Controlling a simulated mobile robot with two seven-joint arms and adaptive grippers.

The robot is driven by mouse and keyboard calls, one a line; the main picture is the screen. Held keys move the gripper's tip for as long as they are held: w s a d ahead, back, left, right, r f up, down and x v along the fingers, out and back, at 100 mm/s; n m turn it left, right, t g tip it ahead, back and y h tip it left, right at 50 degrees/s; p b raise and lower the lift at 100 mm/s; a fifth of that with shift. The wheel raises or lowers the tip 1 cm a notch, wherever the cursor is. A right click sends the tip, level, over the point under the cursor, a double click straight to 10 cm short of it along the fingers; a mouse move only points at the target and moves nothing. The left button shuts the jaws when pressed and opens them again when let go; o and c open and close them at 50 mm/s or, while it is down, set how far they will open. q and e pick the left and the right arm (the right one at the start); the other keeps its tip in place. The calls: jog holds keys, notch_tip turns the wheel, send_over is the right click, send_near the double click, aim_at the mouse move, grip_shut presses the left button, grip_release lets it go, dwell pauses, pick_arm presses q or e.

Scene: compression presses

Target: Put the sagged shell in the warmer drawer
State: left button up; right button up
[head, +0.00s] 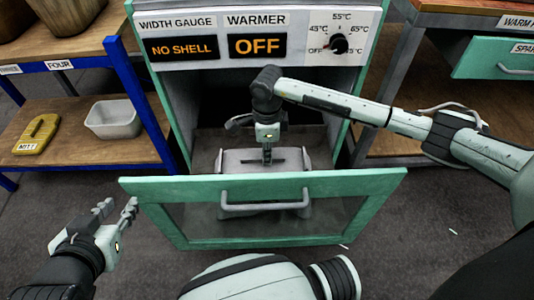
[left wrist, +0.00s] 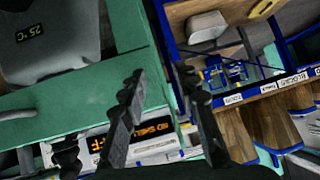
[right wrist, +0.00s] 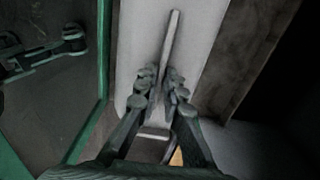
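A pale grey shell with a raised bar on top (head: 240,165) lies in the pulled-out warmer drawer (head: 160,190), behind its green-framed front. In the left wrist view a grey body (left wrist: 45,45) with a "25 °C" display shows behind the drawer's green edge. My right gripper (head: 267,158) points down at the shell's middle. In the right wrist view its fingers (right wrist: 160,85) are close together on both sides of the bar (right wrist: 172,40). My left gripper (head: 117,207) is open and empty, left of the drawer front; its fingers also show in the left wrist view (left wrist: 160,80).
The panel above the drawer reads "NO SHELL" (head: 183,48) and warmer "OFF" (head: 257,46), with a black dial (head: 339,43). A blue-framed shelf at left holds a grey bin (head: 113,120) and a yellow mitt (head: 37,133). A green drawer (head: 497,60) juts out at right.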

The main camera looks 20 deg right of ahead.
pick_arm(q)
jog(key=shift+d, duration=0.15)
pick_arm(e)
jog(key=o, duration=0.3)
pick_arm(q)
jog(key=shift+s, duration=0.1)
pick_arm(e)
jog(key=shift+o, duration=0.2)
jog(key=shift+r, duration=0.15)
